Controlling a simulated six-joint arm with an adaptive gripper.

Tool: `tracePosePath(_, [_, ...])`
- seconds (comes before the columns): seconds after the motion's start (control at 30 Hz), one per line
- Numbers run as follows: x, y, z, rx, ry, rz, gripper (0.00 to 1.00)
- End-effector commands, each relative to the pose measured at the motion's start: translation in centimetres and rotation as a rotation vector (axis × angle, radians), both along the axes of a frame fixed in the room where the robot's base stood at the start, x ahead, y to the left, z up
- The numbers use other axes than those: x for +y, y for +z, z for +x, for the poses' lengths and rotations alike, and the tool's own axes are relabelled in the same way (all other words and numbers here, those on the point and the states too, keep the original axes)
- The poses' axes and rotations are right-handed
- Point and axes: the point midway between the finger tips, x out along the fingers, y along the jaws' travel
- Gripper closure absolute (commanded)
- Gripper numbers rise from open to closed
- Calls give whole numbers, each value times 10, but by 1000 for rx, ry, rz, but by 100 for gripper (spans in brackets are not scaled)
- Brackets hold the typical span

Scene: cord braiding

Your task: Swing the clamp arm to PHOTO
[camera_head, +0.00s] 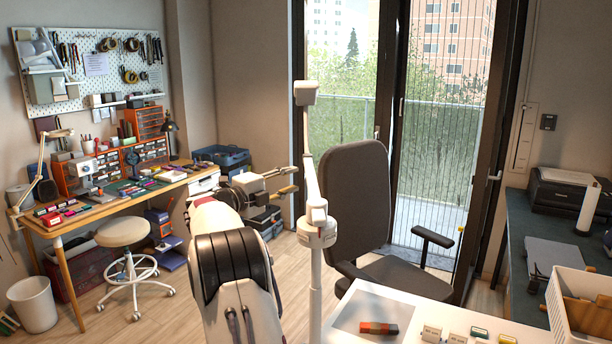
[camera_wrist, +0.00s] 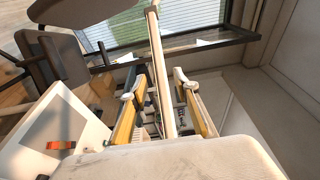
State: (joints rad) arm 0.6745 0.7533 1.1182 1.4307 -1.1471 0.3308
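The clamp arm (camera_head: 309,178) is a slim white jointed arm on a white post, with a pale block-like head at its top. It leans up from a round white collar (camera_head: 317,232). I cannot read any PHOTO mark. My gripper (camera_head: 292,180) is open just left of the arm's lower part, its fingers pointing towards it. In the wrist view, my two yellow-padded fingers (camera_wrist: 157,88) stand apart, and a long pale bar (camera_wrist: 155,50), apparently the clamp arm, runs up through the gap between them. I cannot tell whether either finger touches it.
A white table (camera_head: 345,333) at the front holds a red and dark piece (camera_head: 378,328), several small blocks and a white basket (camera_head: 578,305). A dark office chair (camera_head: 360,210) stands behind the post. A workbench (camera_head: 120,195) is far left, with a stool (camera_head: 122,233) before it.

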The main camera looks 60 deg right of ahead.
Motion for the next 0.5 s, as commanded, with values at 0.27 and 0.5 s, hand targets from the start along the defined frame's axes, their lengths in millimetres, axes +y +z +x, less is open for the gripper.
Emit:
tracePosePath(0.27, [-9, 0, -3, -1, -2, 0, 69])
tracePosePath(0.5, [-30, 0, -7, -1, -2, -1, 69])
